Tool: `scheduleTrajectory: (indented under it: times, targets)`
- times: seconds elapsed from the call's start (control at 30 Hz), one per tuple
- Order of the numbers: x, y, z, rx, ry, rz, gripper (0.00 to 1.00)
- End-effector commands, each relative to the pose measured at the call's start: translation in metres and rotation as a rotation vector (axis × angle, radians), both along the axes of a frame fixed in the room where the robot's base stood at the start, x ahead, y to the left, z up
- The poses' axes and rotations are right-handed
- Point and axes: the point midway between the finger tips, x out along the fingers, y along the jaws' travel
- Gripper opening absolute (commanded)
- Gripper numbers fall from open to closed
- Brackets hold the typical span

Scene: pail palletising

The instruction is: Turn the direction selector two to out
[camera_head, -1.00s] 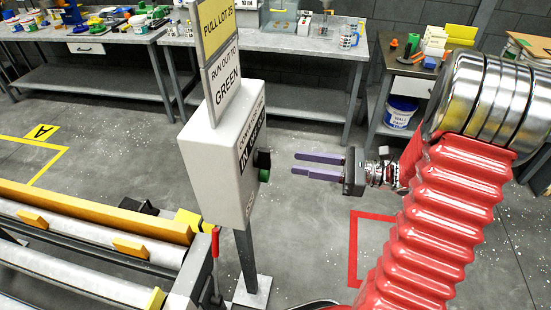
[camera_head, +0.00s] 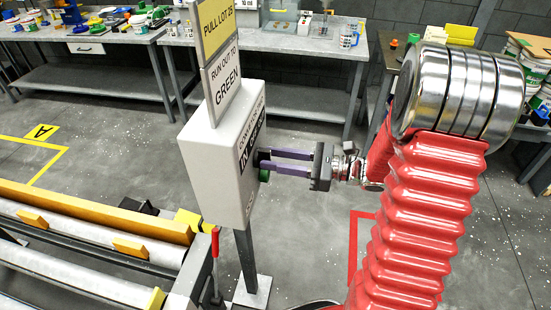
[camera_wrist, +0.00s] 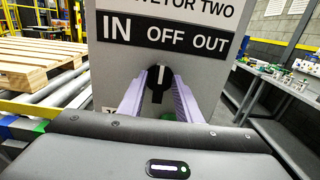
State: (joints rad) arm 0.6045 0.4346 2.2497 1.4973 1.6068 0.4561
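The direction selector (camera_wrist: 159,84) is a black knob with a white pointer line on the light grey control box (camera_head: 215,165). The line points about straight up, under OFF on the black label strip (camera_wrist: 165,36), with IN at left and OUT at right. My gripper (camera_wrist: 159,80) has its two purple fingers on either side of the knob, with narrow gaps visible; contact is not clear. In the head view my gripper (camera_head: 267,158) reaches the box's face from the right and its fingertips cover most of the knob. A green button (camera_head: 264,175) sits below, mostly hidden in the wrist view.
Signs (camera_head: 218,70) stand on top of the box, which is on a post (camera_head: 245,260). A roller conveyor (camera_head: 100,255) lies at left. Workbenches (camera_head: 270,40) with tools and cups stand behind. A wooden pallet (camera_wrist: 35,58) shows left in the wrist view.

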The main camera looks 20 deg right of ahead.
Motion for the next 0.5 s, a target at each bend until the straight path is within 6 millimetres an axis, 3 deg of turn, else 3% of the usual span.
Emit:
scheduleTrajectory:
  times: [0.4,0.5]
  targets:
    - [0.0001,-0.0003,0.0001,0.0,0.0,0.0,0.02]
    - [0.0001,-0.0003,0.0001,0.0,0.0,0.0,0.0]
